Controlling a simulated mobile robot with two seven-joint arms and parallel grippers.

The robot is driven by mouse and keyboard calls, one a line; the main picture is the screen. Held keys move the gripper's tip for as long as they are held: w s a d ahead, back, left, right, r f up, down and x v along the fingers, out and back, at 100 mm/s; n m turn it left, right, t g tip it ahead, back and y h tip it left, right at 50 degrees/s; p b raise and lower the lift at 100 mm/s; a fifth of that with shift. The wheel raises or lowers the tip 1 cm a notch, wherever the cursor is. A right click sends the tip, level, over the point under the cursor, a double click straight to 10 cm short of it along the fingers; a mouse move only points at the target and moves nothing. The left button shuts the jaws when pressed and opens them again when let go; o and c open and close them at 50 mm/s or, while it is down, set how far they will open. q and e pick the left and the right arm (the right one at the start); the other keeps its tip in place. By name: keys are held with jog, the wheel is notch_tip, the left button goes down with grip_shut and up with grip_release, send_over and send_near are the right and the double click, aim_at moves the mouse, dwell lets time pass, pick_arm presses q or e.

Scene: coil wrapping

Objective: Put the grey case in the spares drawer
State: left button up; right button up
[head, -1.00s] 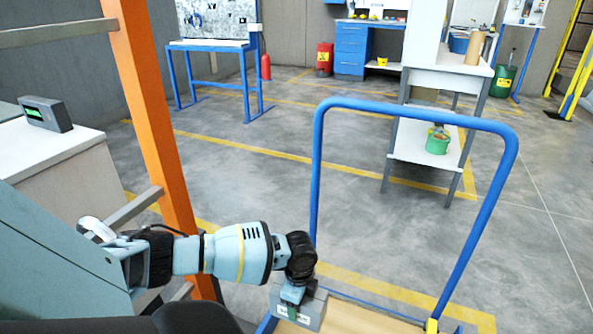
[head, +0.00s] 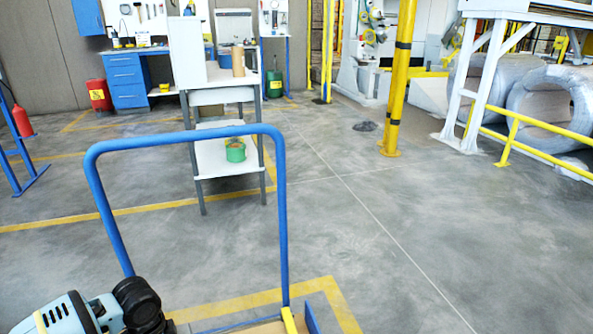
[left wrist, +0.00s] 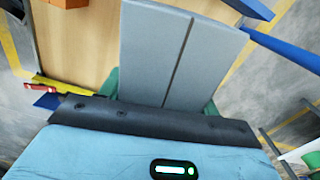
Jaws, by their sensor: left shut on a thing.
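The grey case (left wrist: 178,52) fills the upper middle of the left wrist view, with a thin dark seam along it. My left gripper (left wrist: 162,96) is shut on it, with green finger parts showing at both sides. The case is above or beside a wooden deck; the gap is hard to judge. In the head view only my left wrist shows at the lower left; gripper and case are out of frame there. A blue drawer cabinet (head: 127,82) stands at the back left; no label naming a spares drawer is readable. My right gripper is not in view.
A trolley with a blue handle (head: 185,136) and wooden deck (left wrist: 82,45) stands directly ahead. Behind it is a white shelf table (head: 224,97) with a green pot (head: 235,150). A yellow post (head: 399,80) and rail are right.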

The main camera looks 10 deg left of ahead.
pick_arm(q)
jog(key=s+d+r+n, duration=0.2)
jog(key=d+r+n, duration=0.3)
jog(key=d+r, duration=0.45)
jog(key=s+d+r+n, duration=0.3)
jog(key=d+r+n, duration=0.25)
jog(key=r, duration=0.75)
jog(key=s+r+p, duration=0.4)
jog(key=r+p, duration=0.8)
jog(key=p, duration=0.2)
jog(key=s+r+p, duration=0.4)
jog(key=r+p, duration=0.8)
jog(key=p, duration=0.2)
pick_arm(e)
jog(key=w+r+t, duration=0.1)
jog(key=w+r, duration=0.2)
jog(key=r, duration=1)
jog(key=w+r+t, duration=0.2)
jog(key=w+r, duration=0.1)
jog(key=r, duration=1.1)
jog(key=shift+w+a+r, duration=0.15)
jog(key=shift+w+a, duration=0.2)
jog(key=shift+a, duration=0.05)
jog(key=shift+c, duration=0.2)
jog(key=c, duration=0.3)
pick_arm(q)
jog(key=s+f, duration=0.4)
jog(key=f, duration=1)
